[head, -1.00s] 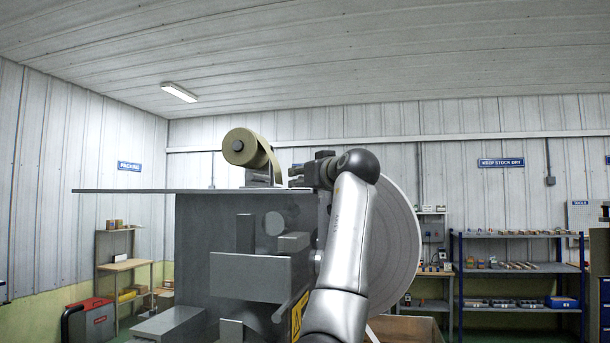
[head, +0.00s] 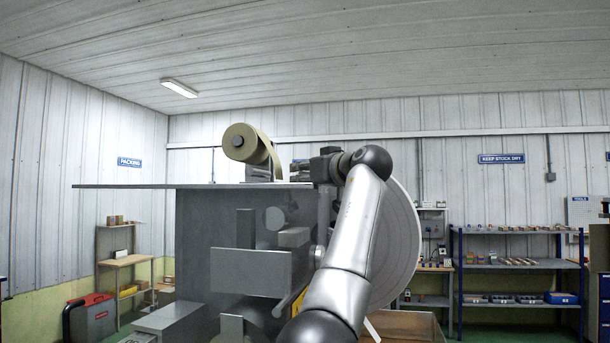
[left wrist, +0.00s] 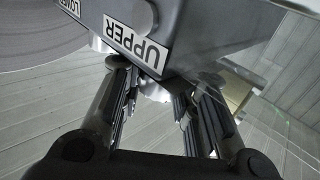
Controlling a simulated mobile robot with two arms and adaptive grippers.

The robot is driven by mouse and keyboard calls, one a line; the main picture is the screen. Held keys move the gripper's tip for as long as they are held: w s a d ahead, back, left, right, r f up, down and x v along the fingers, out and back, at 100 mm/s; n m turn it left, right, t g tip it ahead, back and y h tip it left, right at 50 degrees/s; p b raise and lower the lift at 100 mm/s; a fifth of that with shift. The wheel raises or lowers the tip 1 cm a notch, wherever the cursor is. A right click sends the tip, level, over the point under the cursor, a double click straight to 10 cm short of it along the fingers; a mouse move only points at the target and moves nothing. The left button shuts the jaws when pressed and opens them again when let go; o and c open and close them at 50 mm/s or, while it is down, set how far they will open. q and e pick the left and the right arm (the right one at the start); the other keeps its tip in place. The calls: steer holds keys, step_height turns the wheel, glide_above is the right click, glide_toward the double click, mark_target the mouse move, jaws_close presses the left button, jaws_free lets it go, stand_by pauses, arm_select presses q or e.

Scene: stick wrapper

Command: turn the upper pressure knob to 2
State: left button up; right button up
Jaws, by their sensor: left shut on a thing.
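The upper pressure knob (left wrist: 157,91), a pale round knob, shows in the left wrist view just below the UPPER label (left wrist: 136,45), which reads upside down. My left gripper (left wrist: 158,95) has its dark fingers on either side of the knob and is shut on it. The fingers partly cover the knob, and no scale or pointer can be read. In the head view my left arm rises in front of the grey wrapping machine (head: 195,240) and bends at its top right. The knob cannot be made out there. My right gripper is not in view.
A LOWER label (left wrist: 66,6) sits beside the UPPER one on the same panel. A large pale disc (head: 404,235) stands behind my arm. A tape roll (head: 240,142) sits above the machine's flat top plate (head: 125,187). Shelves (head: 520,265) stand far right.

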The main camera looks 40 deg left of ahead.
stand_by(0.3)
arm_select(q)
steer(key=o, duration=0.7)
steer(key=shift+o, duration=0.2)
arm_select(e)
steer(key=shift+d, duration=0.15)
arm_select(q)
steer(key=shift+s+d, duration=0.15)
steer(key=shift+d, duration=0.5)
steer(key=v, duration=1)
steer(key=shift+d, duration=0.35)
